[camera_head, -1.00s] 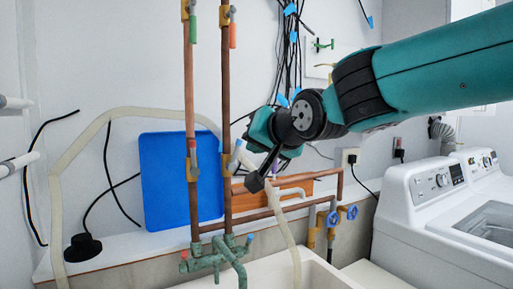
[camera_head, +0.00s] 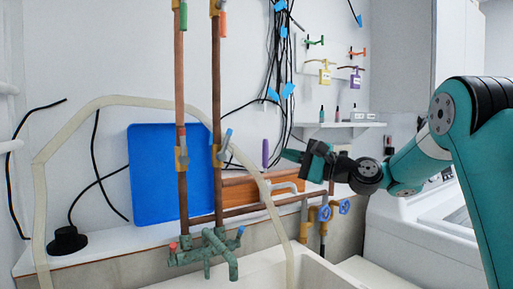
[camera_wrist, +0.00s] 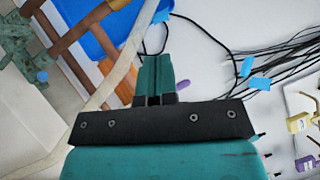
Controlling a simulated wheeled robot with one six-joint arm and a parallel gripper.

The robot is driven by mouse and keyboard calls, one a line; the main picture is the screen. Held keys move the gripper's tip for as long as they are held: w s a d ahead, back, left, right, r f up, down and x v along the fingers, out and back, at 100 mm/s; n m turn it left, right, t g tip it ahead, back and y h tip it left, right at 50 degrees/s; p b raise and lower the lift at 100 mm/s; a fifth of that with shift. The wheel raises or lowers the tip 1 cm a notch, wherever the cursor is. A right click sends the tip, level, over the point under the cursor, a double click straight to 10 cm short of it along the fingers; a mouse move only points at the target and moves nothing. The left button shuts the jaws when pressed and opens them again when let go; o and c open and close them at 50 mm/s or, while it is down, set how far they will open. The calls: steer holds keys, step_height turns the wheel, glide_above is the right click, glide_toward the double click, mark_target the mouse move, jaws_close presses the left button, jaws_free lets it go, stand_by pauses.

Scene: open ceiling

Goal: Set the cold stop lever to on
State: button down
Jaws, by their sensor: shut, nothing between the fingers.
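I cannot make out the blue lever in the wrist view.
A purple upright handle (camera_head: 265,153) stands just left of my fingertips. A pale hose (camera_head: 240,158) arches past the pipes. A blue board (camera_head: 158,180) leans behind them. Black cables (camera_head: 277,60) hang on the wall. A sink (camera_head: 262,265) and green faucet (camera_head: 207,250) lie below.

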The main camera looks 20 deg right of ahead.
mark_target(229, 134)
steer(key=s+a+p+x, duration=0.2)
steer(key=p+x, duration=0.5)
steer(key=x, duration=0.5)
steer(key=shift+w+a+r, duration=0.2)
steer(key=shift+a+r, duration=0.05)
steer(key=shift+r, duration=0.15)
steer(key=shift+a+r+n+g+p, duration=0.2)
steer(key=shift+r+n+g+p, duration=0.2)
steer(key=shift+n, duration=0.2)
steer(key=n, duration=0.1)
steer(key=a+r+n+g+h+p, duration=0.1)
steer(key=n, duration=0.1)
steer(key=shift+s+a, duration=0.2)
steer(key=shift+a, duration=0.05)
steer(key=shift+f+g, duration=0.15)
steer(key=shift+g, duration=0.15)
